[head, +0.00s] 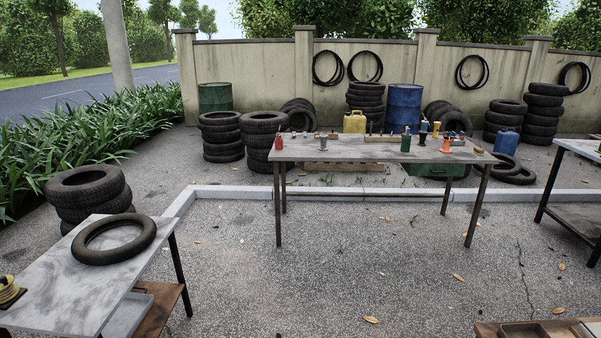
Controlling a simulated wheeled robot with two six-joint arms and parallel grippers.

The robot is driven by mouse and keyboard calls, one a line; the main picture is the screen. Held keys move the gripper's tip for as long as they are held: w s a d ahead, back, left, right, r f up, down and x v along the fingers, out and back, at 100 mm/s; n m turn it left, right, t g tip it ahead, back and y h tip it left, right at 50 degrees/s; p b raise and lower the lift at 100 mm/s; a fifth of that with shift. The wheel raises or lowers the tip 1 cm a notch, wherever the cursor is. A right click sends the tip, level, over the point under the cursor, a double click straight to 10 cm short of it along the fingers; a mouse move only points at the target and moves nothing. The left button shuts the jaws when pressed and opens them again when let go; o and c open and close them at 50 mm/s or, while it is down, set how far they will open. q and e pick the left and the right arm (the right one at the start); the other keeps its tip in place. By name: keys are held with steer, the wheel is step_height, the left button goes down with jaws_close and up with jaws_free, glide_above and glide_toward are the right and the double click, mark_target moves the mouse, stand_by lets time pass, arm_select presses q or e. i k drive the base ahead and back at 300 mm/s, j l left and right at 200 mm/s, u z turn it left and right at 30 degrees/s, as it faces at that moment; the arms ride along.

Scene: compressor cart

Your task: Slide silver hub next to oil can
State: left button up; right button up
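The long grey table (340,154) stands ahead of me, across the gravel, with several small items on its top. A small red item (279,143) with a thin upright tip stands at its left end; it may be the oil can, but it is too small to be sure. A green bottle (406,143) and an orange-red item (446,146) stand toward the right part of the top. Small greyish and dark pieces sit along the back edge. I cannot tell which of them is the silver hub. Neither of my grippers is in view.
Another table (578,148) stands at right, and a wooden tray (540,328) at bottom right. Tyre stacks and drums line the wall. Open gravel (330,280) lies before the long table.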

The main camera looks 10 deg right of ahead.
mark_target(324, 138)
steer(key=i+z, duration=0.15)
steer(key=i, duration=0.8)
steer(key=i+z, duration=0.15)
steer(key=i, duration=0.85)
steer(key=i+z, duration=0.35)
steer(key=i, duration=0.15)
steer(key=i+j+z, duration=0.1)
steer(key=i+z, duration=0.2)
steer(key=i, duration=0.2)
steer(key=i+j+z, duration=0.2)
steer(key=i+z, duration=0.15)
steer(key=i, duration=0.15)
steer(key=i+l, duration=0.15)
steer(key=i, duration=0.3)
steer(key=i+l, duration=0.2)
steer(key=i, duration=0.3)
steer(key=i+l+u, duration=0.5)
steer(key=i+l, duration=0.15)
steer(key=l, duration=0.15)
steer(key=u, duration=1.35)
